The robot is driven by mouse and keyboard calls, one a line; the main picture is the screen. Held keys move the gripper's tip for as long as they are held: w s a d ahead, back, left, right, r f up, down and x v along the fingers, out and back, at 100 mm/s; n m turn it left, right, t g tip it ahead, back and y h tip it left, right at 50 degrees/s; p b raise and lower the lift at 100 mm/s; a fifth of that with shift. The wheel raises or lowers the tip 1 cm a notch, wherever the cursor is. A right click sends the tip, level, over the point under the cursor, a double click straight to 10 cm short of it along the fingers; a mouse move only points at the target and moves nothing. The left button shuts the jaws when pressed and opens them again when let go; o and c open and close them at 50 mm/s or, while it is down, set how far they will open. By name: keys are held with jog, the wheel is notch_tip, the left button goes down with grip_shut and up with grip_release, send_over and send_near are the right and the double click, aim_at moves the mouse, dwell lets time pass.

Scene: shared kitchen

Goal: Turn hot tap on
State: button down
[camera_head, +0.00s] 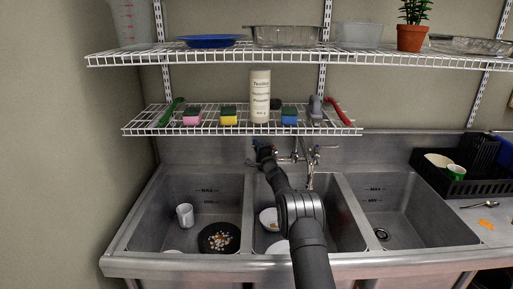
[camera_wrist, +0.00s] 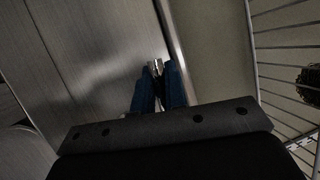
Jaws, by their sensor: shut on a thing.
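The chrome tap (camera_head: 309,165) stands at the back wall of the sink, with a lever showing on its right side. My gripper (camera_head: 262,147) reaches over the middle basin to just left of the tap body. In the wrist view my gripper (camera_wrist: 160,85) has its two blue fingers close together. A small chrome piece, the left tap handle (camera_wrist: 157,67), shows between the fingertips, which are shut on it. Most of this handle is hidden by the fingers. I cannot see any water running.
A wire shelf (camera_head: 240,130) with sponges, brushes and a white canister (camera_head: 260,95) hangs close above my gripper. The left basin holds a white mug (camera_head: 185,214) and a dark pan (camera_head: 215,247). A black dish rack (camera_head: 470,185) stands at the right.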

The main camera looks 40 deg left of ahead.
jog(key=shift+s+d+r+n+g+y, duration=0.1)
jog(key=shift+s+d+n+g+y, duration=0.1)
jog(key=shift+n+g, duration=0.3)
jog(key=shift+s+d+n+g+y, duration=0.1)
jog(key=shift+d+n+g+y, duration=0.1)
jog(key=shift+g, duration=0.5)
jog(key=c, duration=1.5)
grip_release()
jog(key=shift+o, duration=0.2)
jog(key=shift+a, duration=0.1)
jog(key=shift+w+a+t, duration=0.1)
jog(key=shift+t, duration=0.3)
